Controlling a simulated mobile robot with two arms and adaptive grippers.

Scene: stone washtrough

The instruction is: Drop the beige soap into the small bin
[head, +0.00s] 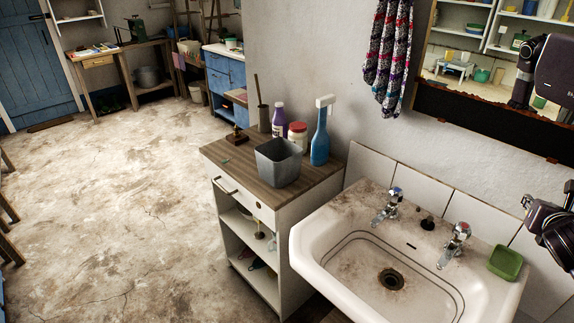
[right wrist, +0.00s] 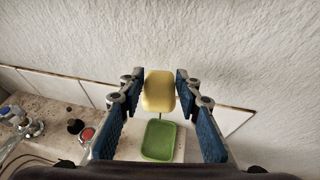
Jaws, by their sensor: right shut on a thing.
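The beige soap (right wrist: 159,90) shows pale yellow between the two blue-padded fingers of my right gripper (right wrist: 160,84) in the right wrist view. The gripper is shut on it and holds it above the green soap dish (right wrist: 158,140), which is empty. In the head view part of my right arm shows at the right edge, and the soap cannot be made out there. The small bin (head: 279,162) is a grey, open-topped square tub on the wooden top of the cabinet, left of the sink. My left gripper is in neither view.
The white sink (head: 330,225) with two taps lies between the green dish and the cabinet (head: 225,160). A blue spray bottle (head: 320,137), a red-and-white jar (head: 297,134) and a purple bottle (head: 279,120) stand behind the bin. A mirror (head: 490,100) hangs above.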

